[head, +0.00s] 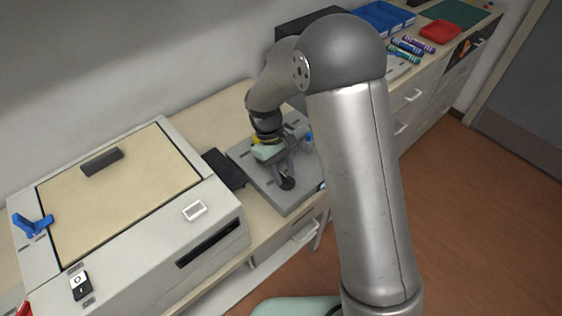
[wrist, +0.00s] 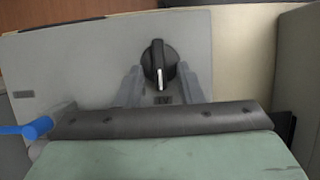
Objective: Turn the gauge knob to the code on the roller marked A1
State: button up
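The gauge knob (wrist: 159,60) is black and round with a raised grip bar and a white pointer line, on a grey plate (wrist: 75,60). In the wrist view its pointer stands nearly upright. In the head view the knob (head: 287,183) is at the front of the grey plate. My gripper (wrist: 159,72) is open, its two grey fingers apart on either side of the knob's lower part; I cannot tell whether they touch it. My gripper in the head view (head: 284,167) is just above the knob. I cannot make out a roller marked A1.
A blue-ended part (wrist: 36,128) stands left of my gripper in the wrist view. A large printer-like box (head: 120,205) is at left. Several purple and teal cylinders (head: 408,48), a red tray (head: 440,31) and blue bins (head: 382,17) lie at the back right.

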jog(key=b+v, duration=0.1)
jog(key=v, duration=1.6)
jog(key=shift+r+b, duration=0.15)
jog(key=shift+b, duration=0.25)
jog(key=r+m+y, duration=0.1)
jog(key=r+m, duration=0.1)
send_over(290, 177)
jog(key=s+d+m+t+y, duration=0.1)
jog(key=s+d+m+t, duration=0.1)
jog(key=s+d, duration=0.45)
jog(key=s+d+f+m+t, duration=0.1)
jog(key=s+d+f+m, duration=0.1)
jog(key=s, duration=0.4)
jog(key=s+d+f+m+t+y, duration=0.1)
jog(key=s+d+f+m, duration=0.1)
jog(key=s, duration=0.5)
notch_tip(290, 177, down, 2)
jog(key=shift+s+d+f, duration=0.1)
jog(key=shift+s+d, duration=0.1)
jog(key=shift+d, duration=0.25)
